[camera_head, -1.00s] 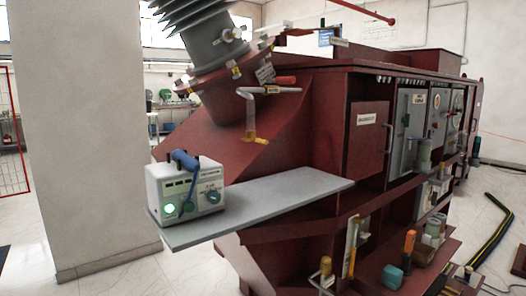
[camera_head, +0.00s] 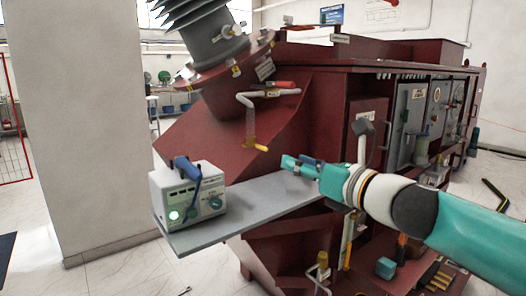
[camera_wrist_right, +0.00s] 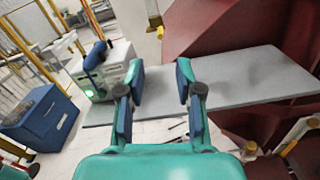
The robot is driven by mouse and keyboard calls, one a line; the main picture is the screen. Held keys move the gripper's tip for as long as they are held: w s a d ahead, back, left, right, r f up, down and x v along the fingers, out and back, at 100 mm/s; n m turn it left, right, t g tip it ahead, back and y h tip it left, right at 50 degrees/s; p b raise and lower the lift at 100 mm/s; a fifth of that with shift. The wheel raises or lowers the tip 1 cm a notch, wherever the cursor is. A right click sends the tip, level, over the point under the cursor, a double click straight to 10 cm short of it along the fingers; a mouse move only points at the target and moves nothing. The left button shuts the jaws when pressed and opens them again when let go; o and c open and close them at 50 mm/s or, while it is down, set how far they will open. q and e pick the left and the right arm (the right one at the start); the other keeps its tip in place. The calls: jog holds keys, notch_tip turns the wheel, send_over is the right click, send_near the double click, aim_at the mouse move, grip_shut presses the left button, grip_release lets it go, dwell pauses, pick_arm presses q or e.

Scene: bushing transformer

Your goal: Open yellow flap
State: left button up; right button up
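A small yellow flap (camera_head: 257,145) shows at the lower end of a fitting below the white bent handle, in front of the dark red transformer body (camera_head: 205,130). A yellow part (camera_wrist_right: 155,22) at the top of the right wrist view may be the same flap; I cannot be sure. My right gripper (camera_head: 290,163) reaches in from the right, over the grey shelf, a little right of and below the flap and apart from it. In the right wrist view its two fingers (camera_wrist_right: 159,74) are spread with nothing between them. My left gripper is not in view.
A white test box (camera_head: 190,197) with a blue handle and a green light stands on the left end of the grey shelf (camera_head: 270,200). The handle (camera_head: 250,98) sticks out above the flap. Open cabinet compartments lie behind my right arm.

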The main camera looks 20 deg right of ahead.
aim_at(265, 150)
jog(key=p+x, duration=0.1)
jog(key=x, duration=1)
jog(key=shift+f, duration=0.1)
grip_shut()
